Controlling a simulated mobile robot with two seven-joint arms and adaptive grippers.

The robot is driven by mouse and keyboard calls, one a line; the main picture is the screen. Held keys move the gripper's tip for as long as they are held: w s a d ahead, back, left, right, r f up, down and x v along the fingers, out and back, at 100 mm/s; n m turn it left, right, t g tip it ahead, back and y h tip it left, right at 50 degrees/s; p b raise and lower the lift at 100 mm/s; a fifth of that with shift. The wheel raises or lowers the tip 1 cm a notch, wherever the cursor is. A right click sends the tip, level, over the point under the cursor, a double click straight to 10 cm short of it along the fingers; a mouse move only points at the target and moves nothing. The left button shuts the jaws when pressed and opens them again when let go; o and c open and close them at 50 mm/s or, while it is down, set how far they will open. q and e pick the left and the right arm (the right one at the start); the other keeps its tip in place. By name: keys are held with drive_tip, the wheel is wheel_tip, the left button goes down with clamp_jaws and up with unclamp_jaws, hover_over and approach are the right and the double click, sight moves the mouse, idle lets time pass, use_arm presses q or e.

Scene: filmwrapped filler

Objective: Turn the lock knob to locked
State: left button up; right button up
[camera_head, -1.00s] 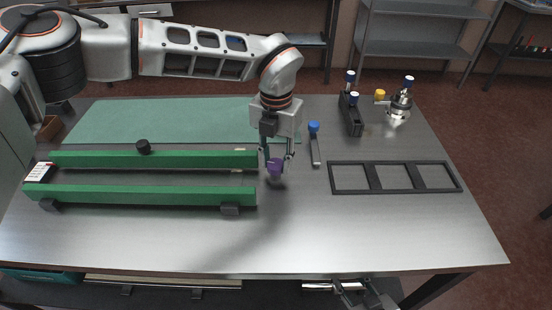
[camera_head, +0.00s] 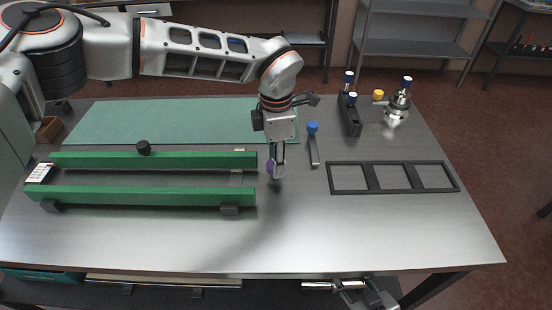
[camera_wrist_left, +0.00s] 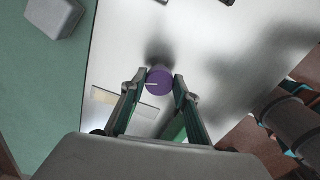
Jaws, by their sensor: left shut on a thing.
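A purple knob (camera_head: 270,166) with a white line on its top stands at the right end of the green rails. My left gripper (camera_head: 276,170) points down over it, one finger partly hiding the knob. In the left wrist view the knob (camera_wrist_left: 159,80) sits between the fingertips (camera_wrist_left: 159,86), which are shut on its sides. Its white line points left in that view. No lock marking can be made out. What seems to be my right gripper (camera_head: 368,298) shows small at the bottom edge, its fingers unclear.
Two green rails (camera_head: 150,195), one with a black knob (camera_head: 143,147), lie left of the gripper. A blue-topped grey bar (camera_head: 314,150), a black three-opening frame (camera_head: 372,178), a black block (camera_head: 350,115) and a metal fitting (camera_head: 397,105) stand right. The front table surface is clear.

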use_arm(q)
drive_tip(key=shift+m, duration=2.1)
drive_tip(key=o, duration=0.8)
drive_tip(key=shift+r, duration=0.1)
wheel_tip(320, 180, up, 12)
